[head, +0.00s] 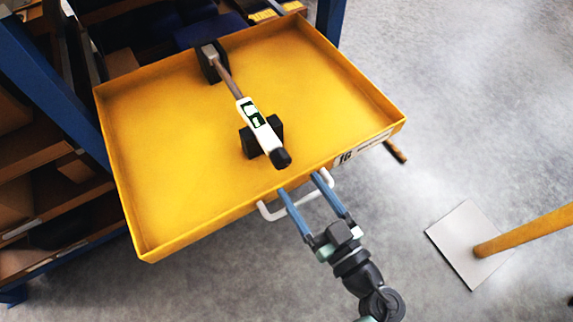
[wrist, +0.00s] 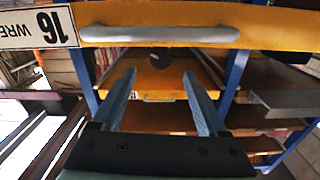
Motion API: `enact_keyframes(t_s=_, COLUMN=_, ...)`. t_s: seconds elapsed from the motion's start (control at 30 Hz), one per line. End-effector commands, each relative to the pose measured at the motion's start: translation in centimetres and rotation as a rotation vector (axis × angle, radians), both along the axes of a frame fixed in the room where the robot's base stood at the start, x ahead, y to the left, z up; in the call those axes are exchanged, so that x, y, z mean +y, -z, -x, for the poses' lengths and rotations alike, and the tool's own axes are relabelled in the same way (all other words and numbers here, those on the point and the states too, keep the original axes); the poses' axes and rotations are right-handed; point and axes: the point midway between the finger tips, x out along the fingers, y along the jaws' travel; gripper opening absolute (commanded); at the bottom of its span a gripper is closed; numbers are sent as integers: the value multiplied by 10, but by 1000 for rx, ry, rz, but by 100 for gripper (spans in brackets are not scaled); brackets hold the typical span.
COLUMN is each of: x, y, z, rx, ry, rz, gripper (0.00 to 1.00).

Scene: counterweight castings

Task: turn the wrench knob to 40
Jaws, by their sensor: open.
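The wrench (head: 258,122) lies in a pulled-out yellow drawer (head: 165,160), held on two black supports. Its white body has a green display, too small to read. The black knob (head: 280,158) is at its near end, toward the drawer front. My gripper (head: 300,184) is open and empty, its two blue fingers apart at the drawer front, pointing toward the knob without touching it. The knob's setting cannot be read.
A pale bar handle (wrist: 160,34) runs along the drawer front, close to my fingers. A label (wrist: 35,29) reading 16 is beside it. Blue-framed shelving (head: 50,85) stands at left. A yellow post on a pale plate (head: 465,245) is at right; the floor between is mostly clear.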

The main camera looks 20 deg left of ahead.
Motion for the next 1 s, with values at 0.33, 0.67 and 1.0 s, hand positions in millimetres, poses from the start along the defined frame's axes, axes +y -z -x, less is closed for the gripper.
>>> enact_keyframes(t_s=0.33, x=46, y=1, z=-35, rx=-2, ry=-2, rz=0, gripper=76)
enact_keyframes(t_s=0.67, x=53, y=0, z=-41, rx=0, ry=0, rz=0, gripper=76)
enact_keyframes(t_s=1.0, x=52, y=0, z=-40, rx=-1, ry=0, rz=1, gripper=31)
